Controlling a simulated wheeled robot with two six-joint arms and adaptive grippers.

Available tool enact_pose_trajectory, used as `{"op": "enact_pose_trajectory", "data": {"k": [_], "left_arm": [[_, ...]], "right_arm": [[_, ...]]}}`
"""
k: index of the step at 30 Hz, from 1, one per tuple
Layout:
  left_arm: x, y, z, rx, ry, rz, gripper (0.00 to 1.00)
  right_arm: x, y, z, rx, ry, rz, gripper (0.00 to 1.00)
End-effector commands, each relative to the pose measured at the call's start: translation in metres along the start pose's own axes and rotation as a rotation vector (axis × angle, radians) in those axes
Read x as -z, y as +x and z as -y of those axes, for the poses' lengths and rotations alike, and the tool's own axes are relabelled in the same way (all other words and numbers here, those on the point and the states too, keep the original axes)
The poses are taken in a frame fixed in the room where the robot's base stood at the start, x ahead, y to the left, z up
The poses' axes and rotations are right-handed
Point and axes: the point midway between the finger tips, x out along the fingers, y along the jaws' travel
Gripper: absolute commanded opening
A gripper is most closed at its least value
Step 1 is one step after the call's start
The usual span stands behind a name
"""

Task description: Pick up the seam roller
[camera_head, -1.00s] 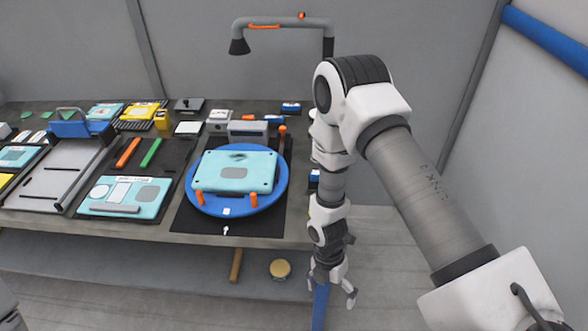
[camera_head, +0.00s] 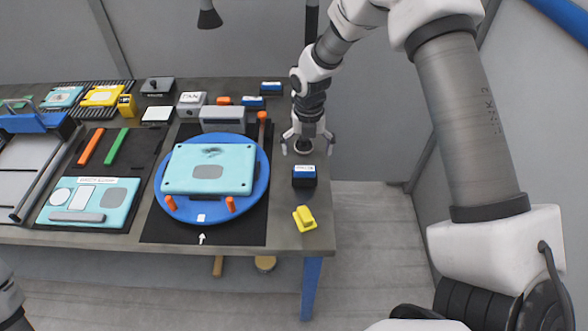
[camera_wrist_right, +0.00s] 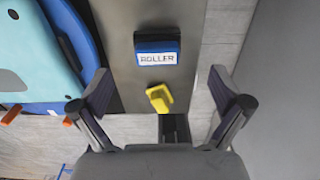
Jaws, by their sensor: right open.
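A blue and dark block (camera_head: 304,177) stands on the right end of the bench. In the right wrist view its white label reads ROLLER (camera_wrist_right: 157,52). A small yellow piece (camera_head: 304,219) with a raised grip lies nearer me, by the front right corner; it also shows in the right wrist view (camera_wrist_right: 159,97). I cannot tell for certain which is the seam roller. My right gripper (camera_head: 306,152) is open, fingers down, and overlaps the bench's far right side in the head view. In the wrist view the yellow piece lies ahead, between its spread fingers, not touched. My left gripper is not in view.
A blue turntable (camera_head: 263,190) bearing a teal panel (camera_head: 190,177) with orange pegs is left of the block. Several tools and small boxes stand behind and left. The bench (camera_head: 318,238) ends just right of the block; floor lies beyond.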

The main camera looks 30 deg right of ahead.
Motion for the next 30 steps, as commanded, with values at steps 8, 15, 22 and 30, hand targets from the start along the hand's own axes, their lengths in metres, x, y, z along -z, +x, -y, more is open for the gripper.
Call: {"op": "enact_pose_trajectory", "data": {"k": [8, 15, 22, 30], "left_arm": [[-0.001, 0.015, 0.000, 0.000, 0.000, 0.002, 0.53], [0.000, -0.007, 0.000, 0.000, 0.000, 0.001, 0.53], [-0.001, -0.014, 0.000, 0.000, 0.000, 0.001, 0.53], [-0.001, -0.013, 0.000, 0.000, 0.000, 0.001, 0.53]], "right_arm": [[0.001, 0.034, 0.000, 0.002, 0.000, -0.003, 1.00], [0.007, 0.064, 0.000, 0.003, 0.000, -0.004, 1.00], [0.007, 0.097, -0.001, 0.000, 0.001, 0.000, 1.00], [0.007, 0.098, -0.001, 0.000, 0.001, 0.000, 0.65]]}}
